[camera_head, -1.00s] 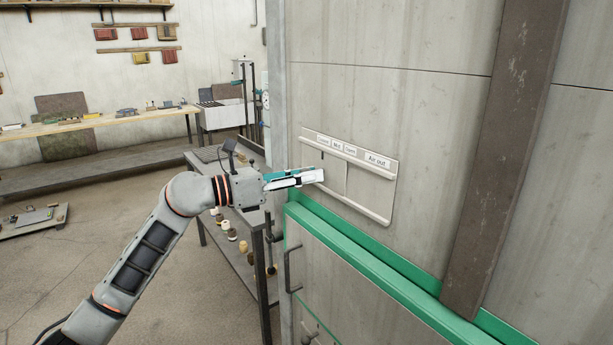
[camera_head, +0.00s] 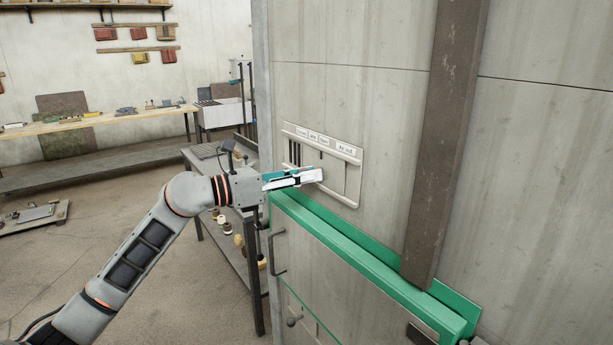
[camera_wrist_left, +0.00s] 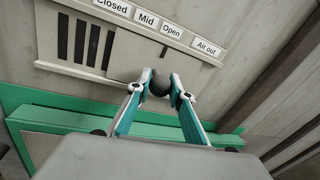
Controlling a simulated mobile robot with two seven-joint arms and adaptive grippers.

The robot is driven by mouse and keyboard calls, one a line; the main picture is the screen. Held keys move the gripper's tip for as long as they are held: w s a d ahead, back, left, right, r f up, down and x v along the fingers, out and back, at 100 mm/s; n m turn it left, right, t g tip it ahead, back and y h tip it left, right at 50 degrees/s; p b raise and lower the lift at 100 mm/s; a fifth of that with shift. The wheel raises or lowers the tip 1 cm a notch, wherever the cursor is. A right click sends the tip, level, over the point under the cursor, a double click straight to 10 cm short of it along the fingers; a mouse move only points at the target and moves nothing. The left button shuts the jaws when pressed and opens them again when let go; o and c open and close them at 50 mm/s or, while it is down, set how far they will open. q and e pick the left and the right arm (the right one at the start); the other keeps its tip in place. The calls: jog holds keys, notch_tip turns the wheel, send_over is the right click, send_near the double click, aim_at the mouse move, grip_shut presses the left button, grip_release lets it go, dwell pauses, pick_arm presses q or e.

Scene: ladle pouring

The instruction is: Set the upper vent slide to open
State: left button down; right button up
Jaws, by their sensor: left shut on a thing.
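The upper vent panel (camera_head: 352,196) is a pale plate on the grey wall, with labels Closed, Mid, Open and Air out. Its sliding plate (camera_head: 338,166) sits towards the right, and dark vent slots (camera_head: 294,152) show at its left; the wrist view shows several slots (camera_wrist_left: 80,42). A short dark mark (camera_wrist_left: 163,50) on the slide appears to line up under the Open label (camera_wrist_left: 171,31). My left gripper (camera_head: 318,175) is shut on the dark round knob (camera_wrist_left: 158,82) of the slide. My right gripper is out of view.
A green ledge (camera_head: 370,253) runs below the panel, above a door with a dark handle (camera_head: 277,252). A brown post (camera_head: 443,140) stands to the right. A metal table (camera_head: 242,275) stands behind my left arm; open floor lies left.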

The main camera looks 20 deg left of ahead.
pick_arm(q)
jog(key=shift+s+d+f, duration=0.15)
jog(key=shift+d, duration=0.1)
jog(key=c, duration=2.1)
grip_release()
jog(key=o, duration=0.3)
jog(key=shift+s, duration=0.1)
jog(key=shift+a, duration=0.15)
jog(key=shift+s+a, duration=0.1)
jog(key=shift+a, duration=0.15)
jog(key=v, duration=1.1)
jog(key=shift+s, duration=0.15)
